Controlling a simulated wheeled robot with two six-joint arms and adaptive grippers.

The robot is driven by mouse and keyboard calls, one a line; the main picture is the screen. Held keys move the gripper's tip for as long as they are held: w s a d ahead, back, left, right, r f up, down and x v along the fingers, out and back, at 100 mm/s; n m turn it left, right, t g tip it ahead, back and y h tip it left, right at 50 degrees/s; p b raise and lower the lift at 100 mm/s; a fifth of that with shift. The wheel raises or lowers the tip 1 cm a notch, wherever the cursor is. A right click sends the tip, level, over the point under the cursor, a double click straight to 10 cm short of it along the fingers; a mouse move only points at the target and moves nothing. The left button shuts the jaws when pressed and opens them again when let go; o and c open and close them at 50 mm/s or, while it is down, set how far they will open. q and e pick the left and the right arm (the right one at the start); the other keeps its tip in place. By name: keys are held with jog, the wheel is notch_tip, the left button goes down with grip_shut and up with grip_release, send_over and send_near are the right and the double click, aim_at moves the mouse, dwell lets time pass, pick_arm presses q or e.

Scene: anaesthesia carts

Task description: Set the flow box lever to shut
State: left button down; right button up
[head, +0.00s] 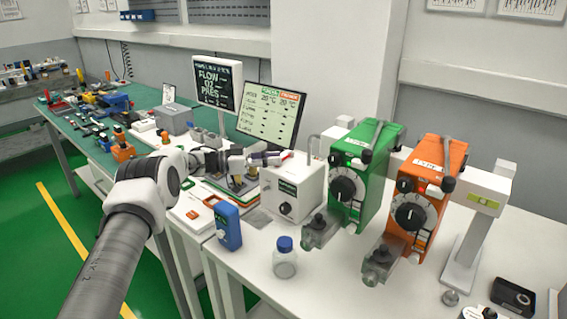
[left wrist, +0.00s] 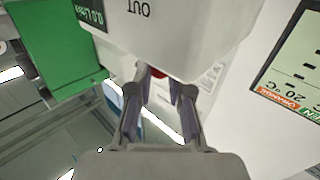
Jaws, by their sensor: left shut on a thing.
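The flow box (head: 285,197) is a white box with a small dark display and a round dark knob, left of the green vaporizer in the head view. In the left wrist view the flow box (left wrist: 190,35) fills the top, with the letters OUT on it. A red lever (head: 287,155) shows at its top back edge; its red tip also shows between the fingers in the left wrist view (left wrist: 157,72). My left gripper (head: 270,159) is shut on the red lever, its fingers (left wrist: 158,90) on either side. The lever's pivot is hidden. My right gripper is out of view.
A green vaporizer (head: 372,170) and an orange vaporizer (head: 428,195) stand right of the flow box. A monitor (head: 271,115) stands behind it. A blue device (head: 229,226) and a blue-capped jar (head: 285,262) stand in front. The white table (head: 340,290) has free room at the front.

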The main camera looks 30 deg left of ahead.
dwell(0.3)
pick_arm(q)
jog(key=c, duration=1.1)
grip_release()
jog(key=shift+w+d, duration=0.1)
jog(key=shift+w, duration=0.05)
jog(key=shift+o, duration=0.2)
jog(key=v, duration=1.2)
